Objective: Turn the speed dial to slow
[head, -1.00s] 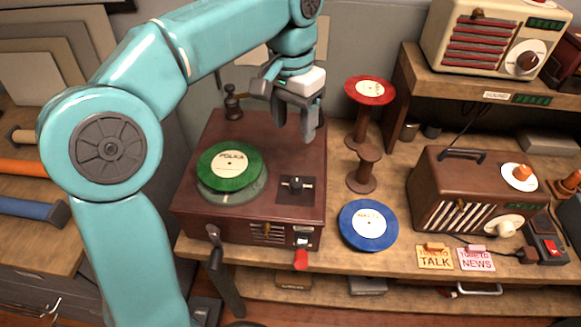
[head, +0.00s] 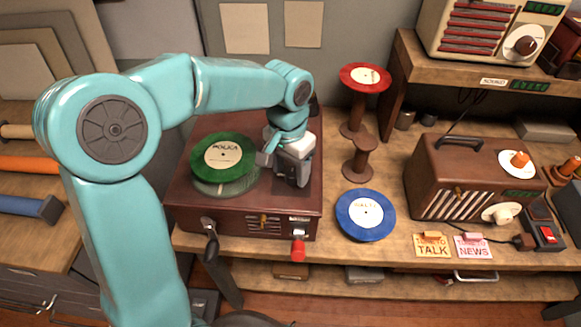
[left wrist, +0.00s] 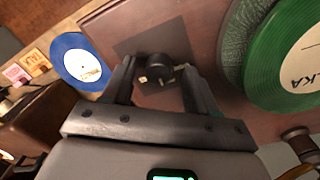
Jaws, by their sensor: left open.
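The speed dial (left wrist: 158,66) is a black knob on a dark square plate on top of the brown record player (head: 245,228). In the left wrist view it lies between the fingertips of my left gripper (left wrist: 158,75), which is open with one finger on each side; I cannot tell whether they touch it. A small pale mark shows on the dial's left side in that view. In the head view my left gripper (head: 291,180) is low over the player and hides the dial. A green record (head: 223,155) lies on the player's turntable. My right gripper is not in view.
A blue record (head: 365,215) lies on the bench right of the player. A red record (head: 365,77) tops a brown spool stand (head: 361,160) behind. A brown radio (head: 470,180) stands further right. A red-tipped lever (head: 298,249) sticks out of the player's front.

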